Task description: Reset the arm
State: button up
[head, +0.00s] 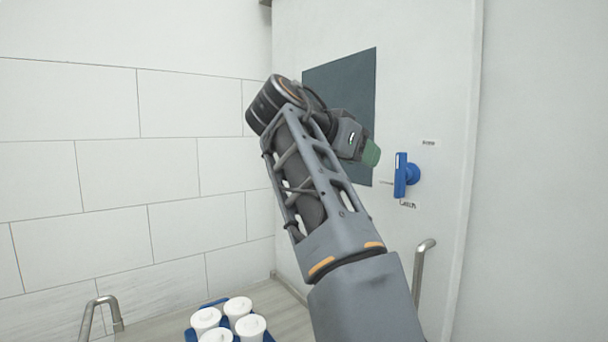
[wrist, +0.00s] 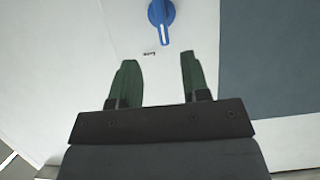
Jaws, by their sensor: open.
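My gripper (wrist: 160,82) shows in the wrist view with its two green fingers apart and nothing between them. In the head view my gripper (head: 371,153) is raised in front of the white machine's front panel, left of the blue knob; only a green finger shows there. The blue knob (head: 407,175) on the panel has a white line along its handle, which stands upright in the head view. In the wrist view the knob (wrist: 161,20) lies beyond the fingertips, apart from them.
A dark rectangular panel (head: 339,85) is on the machine front behind my arm. Several white lidded cups (head: 238,307) stand in a blue holder at the bottom. Metal handles stand at lower left (head: 100,305) and right (head: 421,265). A tiled wall (head: 100,170) is at left.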

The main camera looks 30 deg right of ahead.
jog(key=w+a+f+n+t+y, duration=0.25)
jog(key=w+f+n, duration=0.35)
jog(key=f, duration=0.4)
jog(key=w+a+f+n+t+y, duration=0.2)
jog(key=w+a+f+n+y, duration=0.2)
jog(key=f+n, duration=0.45)
jog(key=s+a+f+n+y+p, duration=0.1)
jog(key=s+a+f, duration=0.3)
jog(key=f, duration=0.4)
jog(key=s+a+f+n+g+y+p, duration=0.1)
jog(key=s+a+f+y, duration=0.3)
jog(key=s+f, duration=0.2)
jog(key=s+a+f+n+g+y+p, duration=0.1)
jog(key=s+a+f, duration=0.3)
jog(key=f, duration=0.6)
jog(key=shift+s+a+f+y, duration=0.15)
jog(key=shift+s+a+y, duration=0.2)
jog(key=shift+s+y, duration=0.35)
